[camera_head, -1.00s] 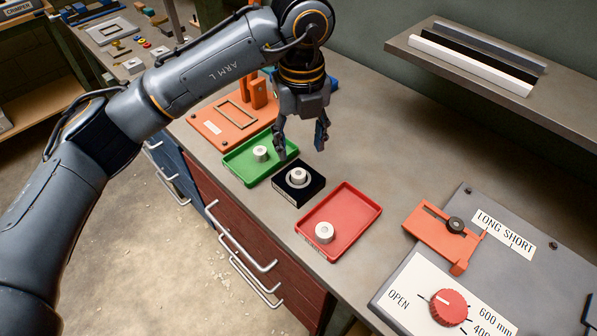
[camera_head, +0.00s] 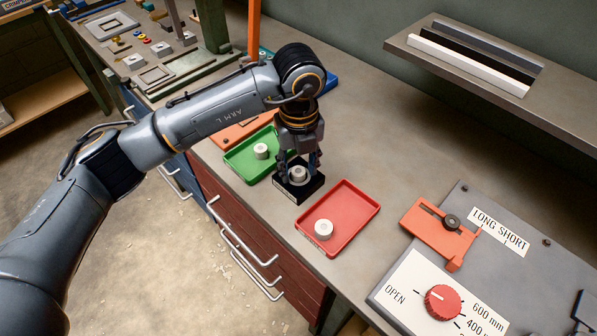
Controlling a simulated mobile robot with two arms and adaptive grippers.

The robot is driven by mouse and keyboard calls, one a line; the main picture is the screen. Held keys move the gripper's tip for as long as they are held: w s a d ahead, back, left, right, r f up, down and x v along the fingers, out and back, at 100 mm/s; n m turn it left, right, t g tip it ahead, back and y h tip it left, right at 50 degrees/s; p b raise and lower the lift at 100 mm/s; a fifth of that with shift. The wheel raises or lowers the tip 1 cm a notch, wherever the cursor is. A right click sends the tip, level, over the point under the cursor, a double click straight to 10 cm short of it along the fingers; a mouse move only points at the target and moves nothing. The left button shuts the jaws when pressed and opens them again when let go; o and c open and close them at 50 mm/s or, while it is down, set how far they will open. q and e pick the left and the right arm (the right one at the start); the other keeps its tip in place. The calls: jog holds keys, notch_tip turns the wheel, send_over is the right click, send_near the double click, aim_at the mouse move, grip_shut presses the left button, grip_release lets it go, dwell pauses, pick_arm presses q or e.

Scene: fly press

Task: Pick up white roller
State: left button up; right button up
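A white roller (camera_head: 298,173) sits upright on the small black stand (camera_head: 311,190) between the two trays. My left gripper (camera_head: 298,168) points down over this stand, its fingers spread to either side of the roller, with gaps showing; it looks open. A second white roller (camera_head: 261,151) stands in the green tray (camera_head: 236,164), left of the gripper. A third white roller (camera_head: 323,229) stands in the red tray (camera_head: 357,225), at its near left. My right gripper is not in view.
An orange plate (camera_head: 240,130) lies partly hidden behind my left arm. A grey panel with an orange slide (camera_head: 432,232) and a red knob (camera_head: 443,302) is at the right. A shelf (camera_head: 480,85) overhangs the back right. The bench behind the red tray is clear.

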pick_arm(q)
jog(key=c, duration=0.6)
jog(key=shift+r, duration=0.1)
